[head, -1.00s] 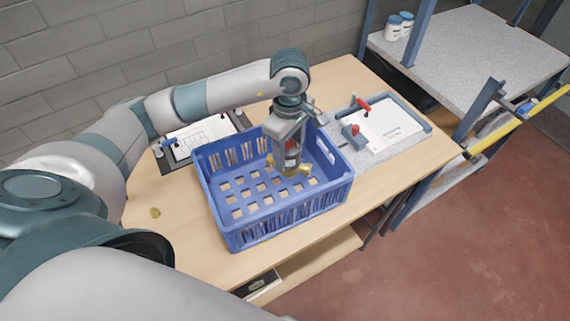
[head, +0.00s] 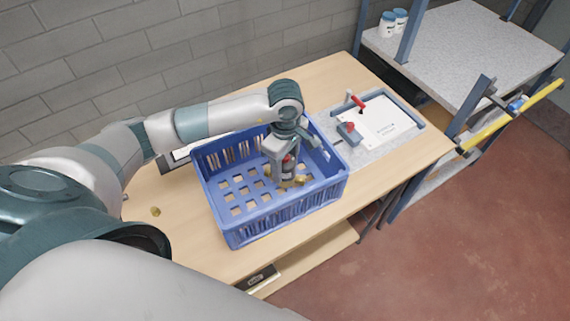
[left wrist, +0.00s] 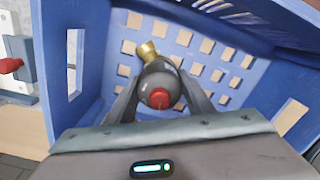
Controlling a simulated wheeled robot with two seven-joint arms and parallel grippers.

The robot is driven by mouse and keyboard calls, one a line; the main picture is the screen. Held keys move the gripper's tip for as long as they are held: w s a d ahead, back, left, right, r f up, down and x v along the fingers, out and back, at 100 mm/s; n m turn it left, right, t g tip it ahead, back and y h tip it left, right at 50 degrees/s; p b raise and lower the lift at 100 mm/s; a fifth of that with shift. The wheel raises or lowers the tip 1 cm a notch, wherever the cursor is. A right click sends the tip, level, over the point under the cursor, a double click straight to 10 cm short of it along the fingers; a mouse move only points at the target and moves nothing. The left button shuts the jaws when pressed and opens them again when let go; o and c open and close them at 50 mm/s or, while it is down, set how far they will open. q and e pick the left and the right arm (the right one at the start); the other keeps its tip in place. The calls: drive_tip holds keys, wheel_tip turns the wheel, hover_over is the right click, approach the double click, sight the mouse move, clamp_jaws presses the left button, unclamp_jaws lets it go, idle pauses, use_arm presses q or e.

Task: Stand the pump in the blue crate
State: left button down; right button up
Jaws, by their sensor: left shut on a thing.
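The blue crate (head: 240,232) stands on the wooden table, and its slotted floor shows in the left wrist view (left wrist: 192,42). My left gripper (head: 285,172) is inside the crate, toward its right side, pointing down. It is shut on the pump, which has a dark grey body with a red cap (left wrist: 160,97) and brass fittings (left wrist: 147,50). In the head view the pump's brass part (head: 298,181) shows low in the crate. The pump looks roughly upright. I cannot tell whether it touches the crate floor. My right gripper is not in view.
A white board with red-handled clamps (head: 385,125) lies on a grey mat right of the crate. A shelf (head: 470,40) with white jars (head: 393,22) stands at the back right. The crate's left half is empty.

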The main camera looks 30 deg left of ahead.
use_arm(q)
drive_tip(key=shift+f, duration=0.3)
drive_tip(key=shift+f, duration=0.15)
drive_tip(key=c, duration=0.9)
unclamp_jaws()
